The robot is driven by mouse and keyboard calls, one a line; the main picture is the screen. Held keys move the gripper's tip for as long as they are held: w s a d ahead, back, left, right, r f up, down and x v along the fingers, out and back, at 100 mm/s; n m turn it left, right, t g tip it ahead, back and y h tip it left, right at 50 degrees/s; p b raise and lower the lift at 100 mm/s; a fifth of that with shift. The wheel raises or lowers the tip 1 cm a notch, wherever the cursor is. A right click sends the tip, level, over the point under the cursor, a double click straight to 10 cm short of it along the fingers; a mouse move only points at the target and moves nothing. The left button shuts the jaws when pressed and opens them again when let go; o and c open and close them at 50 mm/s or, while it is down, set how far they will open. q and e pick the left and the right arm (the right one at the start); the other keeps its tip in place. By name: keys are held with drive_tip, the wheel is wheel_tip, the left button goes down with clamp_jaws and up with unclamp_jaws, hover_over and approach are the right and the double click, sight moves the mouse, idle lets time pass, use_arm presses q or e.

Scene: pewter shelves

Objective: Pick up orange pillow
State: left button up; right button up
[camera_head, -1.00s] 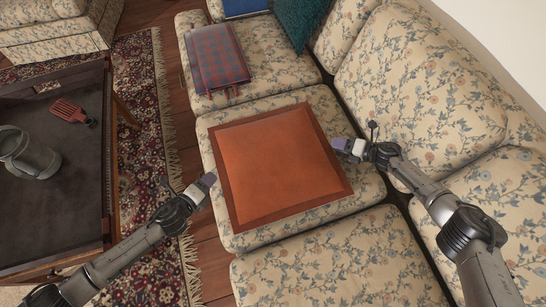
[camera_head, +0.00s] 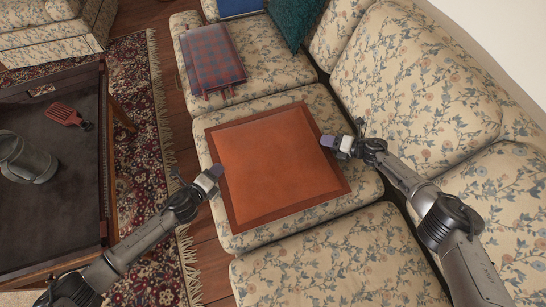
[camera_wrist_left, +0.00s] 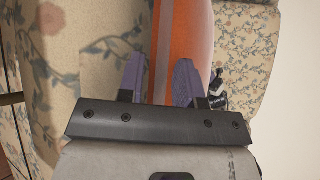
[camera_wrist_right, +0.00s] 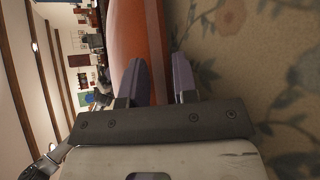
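The orange pillow (camera_head: 277,165), square with a darker brown border, lies flat on the middle seat of the floral sofa. My left gripper (camera_head: 213,176) is at its left edge. In the left wrist view its two purple fingers (camera_wrist_left: 158,82) are apart, with the pillow's edge (camera_wrist_left: 183,35) between or just beyond them. My right gripper (camera_head: 330,142) is at the pillow's right edge. In the right wrist view its fingers (camera_wrist_right: 158,80) are apart, with the pillow's border (camera_wrist_right: 153,40) between or just beyond them. I cannot tell whether any finger touches the pillow.
A folded plaid blanket (camera_head: 212,58), a teal cushion (camera_head: 297,18) and a blue item (camera_head: 240,7) are on the sofa's far seat. A dark table (camera_head: 60,205) at left holds a grey jug (camera_head: 27,160) and a red slotted utensil (camera_head: 68,115). The near sofa seat (camera_head: 340,265) is clear.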

use_arm(q)
clamp_jaws()
use_arm(e)
clamp_jaws()
use_arm(q)
drive_tip(key=shift+f, duration=0.1)
drive_tip(key=shift+r, duration=0.2)
use_arm(e)
drive_tip(key=shift+r, duration=0.2)
